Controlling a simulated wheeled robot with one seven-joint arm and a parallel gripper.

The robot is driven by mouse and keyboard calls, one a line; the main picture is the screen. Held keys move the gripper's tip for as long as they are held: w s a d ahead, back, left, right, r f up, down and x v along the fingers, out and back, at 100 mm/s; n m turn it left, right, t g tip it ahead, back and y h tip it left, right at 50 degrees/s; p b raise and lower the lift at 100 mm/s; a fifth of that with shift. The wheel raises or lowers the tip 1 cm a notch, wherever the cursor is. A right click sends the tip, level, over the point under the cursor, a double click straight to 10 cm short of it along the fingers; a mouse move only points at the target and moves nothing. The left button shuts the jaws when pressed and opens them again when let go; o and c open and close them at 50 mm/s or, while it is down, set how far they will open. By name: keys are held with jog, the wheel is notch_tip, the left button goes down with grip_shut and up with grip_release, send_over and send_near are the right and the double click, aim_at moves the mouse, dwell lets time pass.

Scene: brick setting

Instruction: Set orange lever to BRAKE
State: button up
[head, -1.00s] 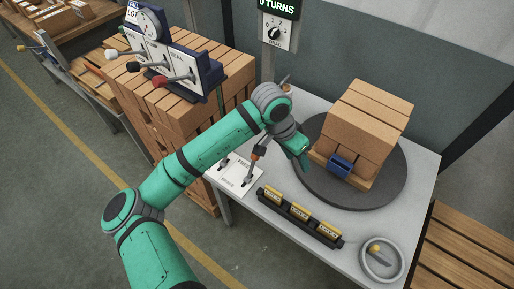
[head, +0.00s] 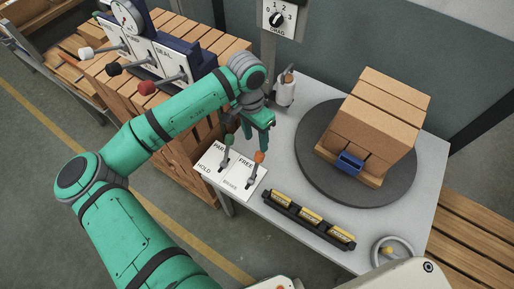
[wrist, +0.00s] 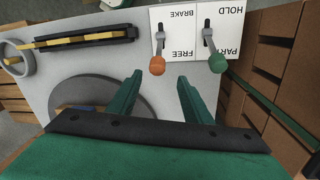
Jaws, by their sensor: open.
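The orange lever (head: 259,157) stands on a white plate at the table's left edge, its knob leaning toward the FREE label; BRAKE is at the opposite end. In the wrist view its orange knob (wrist: 157,65) appears just beyond my fingertips, roughly in line with the gap. My gripper (wrist: 160,80) is open and empty. In the head view my gripper (head: 264,142) is just behind the orange knob; any contact cannot be told. The green lever (head: 229,139) stands to the left on the PARK/HOLD plate; it also shows in the wrist view (wrist: 217,62).
A grey turntable (head: 314,183) with stacked bricks and a blue clamp is at the right. A black rail (head: 271,199) with yellow blocks lies along the front edge, near a handwheel (head: 376,250). A white-bodied tool (head: 286,92) stands behind my gripper.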

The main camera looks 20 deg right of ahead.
aim_at(259, 154)
jog(key=f, duration=0.2)
jog(key=s+f, duration=0.1)
jog(key=f, duration=0.3)
jog(key=shift+s+d+f, duration=0.15)
jog(key=shift+d+f, duration=0.15)
jog(key=shift+d, duration=0.05)
jog(key=shift+f, duration=0.55)
grip_shut()
